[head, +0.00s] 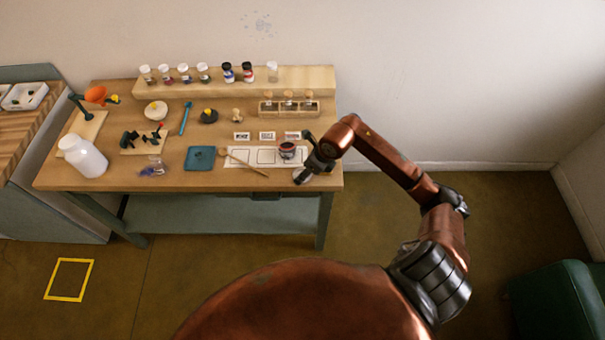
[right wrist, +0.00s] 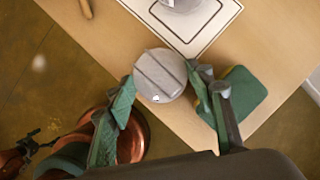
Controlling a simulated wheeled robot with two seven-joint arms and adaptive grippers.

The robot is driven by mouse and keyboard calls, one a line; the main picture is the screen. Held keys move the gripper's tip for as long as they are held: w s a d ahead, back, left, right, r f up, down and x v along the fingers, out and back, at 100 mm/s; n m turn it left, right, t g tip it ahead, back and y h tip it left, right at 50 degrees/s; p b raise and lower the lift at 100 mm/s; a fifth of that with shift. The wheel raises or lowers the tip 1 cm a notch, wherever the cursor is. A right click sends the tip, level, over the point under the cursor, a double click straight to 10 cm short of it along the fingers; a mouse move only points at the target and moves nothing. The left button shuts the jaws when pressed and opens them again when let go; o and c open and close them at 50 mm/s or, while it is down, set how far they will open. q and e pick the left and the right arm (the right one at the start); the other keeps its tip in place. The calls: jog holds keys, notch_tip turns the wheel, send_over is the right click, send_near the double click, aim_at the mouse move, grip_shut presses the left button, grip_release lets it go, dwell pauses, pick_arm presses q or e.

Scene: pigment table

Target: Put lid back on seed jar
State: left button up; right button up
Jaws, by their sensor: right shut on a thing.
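The seed jar (head: 287,150) stands open on the white mat near the table's right end, with dark contents showing. Part of it shows at the top of the right wrist view (right wrist: 182,3). My right gripper (head: 307,172) is at the table's front right, in front of the jar and slightly right of it. It is shut on the round grey lid (right wrist: 160,75), which sits between its green-padded fingers in the right wrist view. The lid also shows in the head view (head: 301,176), apart from the jar.
Small label cards (head: 267,135) and a wooden rack of vials (head: 289,109) stand behind the jar. A teal pad (head: 200,158) lies left. A green flat piece (right wrist: 245,95) lies beside the right finger.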

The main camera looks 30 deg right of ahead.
aim_at(300, 171)
jog(key=c, duration=0.3)
jog(key=shift+c, duration=0.2)
jog(key=shift+r, duration=0.4)
notch_tip(300, 171, up, 3)
jog(key=shift+f, duration=0.1)
pick_arm(q)
jog(key=shift+f, duration=0.2)
pick_arm(e)
jog(key=s+a+r, duration=0.6)
jog(key=s+r, duration=0.3)
jog(key=s, duration=0.3)
jog(key=shift+s+a+r, duration=0.15)
jog(key=shift+s+r, duration=0.05)
jog(key=shift+s, duration=0.05)
pick_arm(q)
jog(key=shift+c, duration=0.7)
